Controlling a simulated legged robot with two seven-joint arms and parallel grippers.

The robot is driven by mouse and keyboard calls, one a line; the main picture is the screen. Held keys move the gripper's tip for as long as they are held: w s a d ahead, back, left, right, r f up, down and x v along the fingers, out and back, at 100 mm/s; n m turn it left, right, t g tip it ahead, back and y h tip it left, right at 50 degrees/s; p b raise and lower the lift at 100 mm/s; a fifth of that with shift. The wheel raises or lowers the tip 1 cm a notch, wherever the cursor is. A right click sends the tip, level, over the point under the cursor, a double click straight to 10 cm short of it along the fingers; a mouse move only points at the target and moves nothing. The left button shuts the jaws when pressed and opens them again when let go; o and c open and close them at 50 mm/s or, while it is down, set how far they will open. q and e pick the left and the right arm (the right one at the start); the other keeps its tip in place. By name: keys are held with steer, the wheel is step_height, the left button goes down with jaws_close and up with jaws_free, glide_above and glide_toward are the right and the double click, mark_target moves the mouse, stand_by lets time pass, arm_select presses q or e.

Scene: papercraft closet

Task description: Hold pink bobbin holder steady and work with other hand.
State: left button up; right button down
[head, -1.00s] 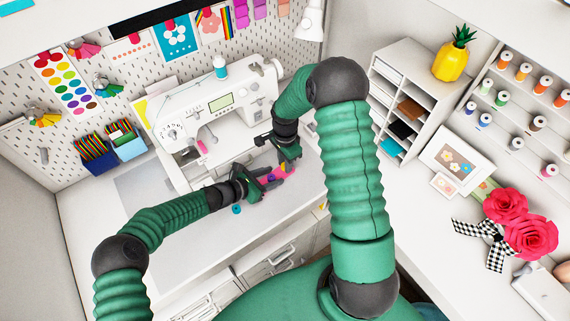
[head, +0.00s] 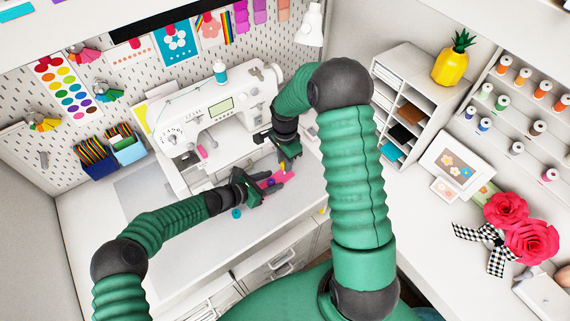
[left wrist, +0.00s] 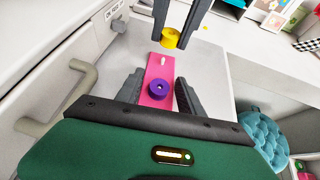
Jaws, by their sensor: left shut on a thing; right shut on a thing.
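The flat pink bobbin holder (left wrist: 157,78) lies just above the white desk between the fingers of my left gripper (left wrist: 158,96), which is shut on its sides. A purple bobbin (left wrist: 159,88) sits on the holder's near end. A bare white peg (left wrist: 163,59) stands near its far end. My right gripper (left wrist: 183,22) is shut on a yellow bobbin (left wrist: 170,39), held above and just beyond that peg. In the head view, the pink holder (head: 277,178) is partly hidden by my left gripper (head: 264,187), and my right gripper (head: 284,157) is close above it.
A teal bobbin (head: 237,213) lies on the desk near the front edge. The white sewing machine (head: 213,110) stands behind the grippers. A white cubby shelf (head: 399,95) stands to the right. The desk at front left is clear.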

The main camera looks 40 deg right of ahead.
arm_select(q)
steer(key=shift+a+f, duration=0.1)
steer(key=shift+f, duration=0.05)
steer(key=o, duration=1)
steer(key=shift+o, duration=0.5)
arm_select(e)
step_height(320, 180, up, 5)
arm_select(q)
steer(key=shift+o, duration=0.4)
steer(key=o, duration=0.5)
steer(key=shift+c, duration=0.2)
steer(key=shift+c, duration=0.4)
steer(key=c, duration=0.6)
